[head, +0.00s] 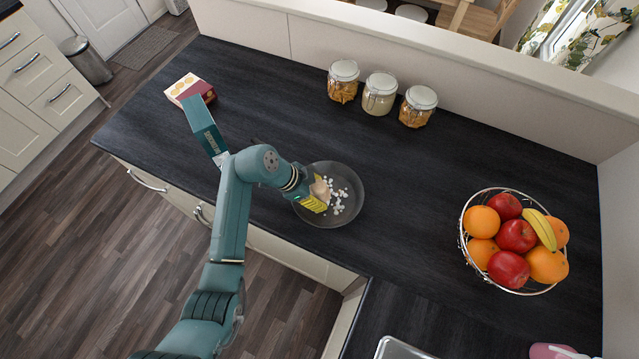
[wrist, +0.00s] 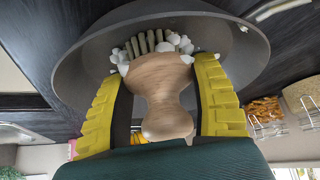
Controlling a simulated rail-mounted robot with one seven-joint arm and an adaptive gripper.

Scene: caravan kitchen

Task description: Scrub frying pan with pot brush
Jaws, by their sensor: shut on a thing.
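A dark frying pan (head: 352,208) sits on the black worktop, with several white foam-like bits (head: 340,198) inside it. My gripper (head: 318,197) is over the left part of the pan. In the wrist view, my gripper (wrist: 162,100) has its yellow fingers shut on the wooden pot brush (wrist: 160,85). The brush's greenish bristles (wrist: 150,42) point into the pan (wrist: 90,50), with white bits around them. I cannot tell whether the bristles touch the pan's bottom. The pan's handle is mostly hidden behind my arm.
A wire fruit basket (head: 463,240) stands to the right. Three glass jars (head: 380,95) line the back ledge. A red and cream box (head: 185,88) lies at the far left. A sink edge (head: 392,347) shows at the bottom. The worktop between pan and basket is clear.

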